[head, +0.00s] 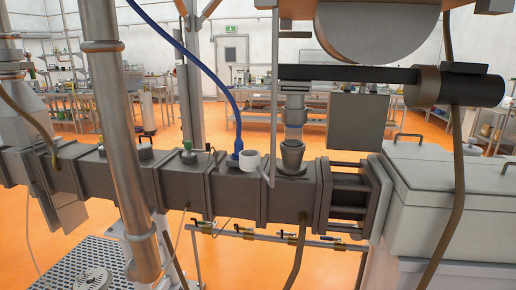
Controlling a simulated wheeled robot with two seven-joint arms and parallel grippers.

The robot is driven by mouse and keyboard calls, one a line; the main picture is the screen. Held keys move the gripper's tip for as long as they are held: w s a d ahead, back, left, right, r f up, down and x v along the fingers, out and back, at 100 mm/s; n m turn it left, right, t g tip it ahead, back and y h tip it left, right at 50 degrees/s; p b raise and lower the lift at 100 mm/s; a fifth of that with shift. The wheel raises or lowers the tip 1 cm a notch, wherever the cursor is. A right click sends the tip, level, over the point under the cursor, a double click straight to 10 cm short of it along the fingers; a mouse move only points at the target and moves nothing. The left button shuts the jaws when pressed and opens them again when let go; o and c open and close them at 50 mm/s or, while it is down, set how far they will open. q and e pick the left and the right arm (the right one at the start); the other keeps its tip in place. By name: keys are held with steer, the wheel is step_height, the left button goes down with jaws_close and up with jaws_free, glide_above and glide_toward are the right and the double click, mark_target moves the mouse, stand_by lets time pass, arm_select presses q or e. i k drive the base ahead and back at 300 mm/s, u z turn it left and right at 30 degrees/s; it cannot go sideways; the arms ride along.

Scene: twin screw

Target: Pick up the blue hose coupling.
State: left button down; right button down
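The blue hose coupling (238,146) is at the lower end of a blue hose (213,74), on top of the dark horizontal extruder barrel (235,183), near the middle of the head view. It stands about upright, just left of a short white cylindrical fitting (250,160). Whether it is seated in a port or only resting there is too small to tell. Neither of my grippers shows in the head view.
A thick steel pipe (117,140) crosses the left foreground. A large grey housing (455,200) fills the right side. A thin vertical rod (273,100) stands between coupling and funnel.

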mark_target(239, 144)
steer(key=u, duration=1.05)
steer(key=i, duration=0.7)
steer(key=z, duration=0.6)
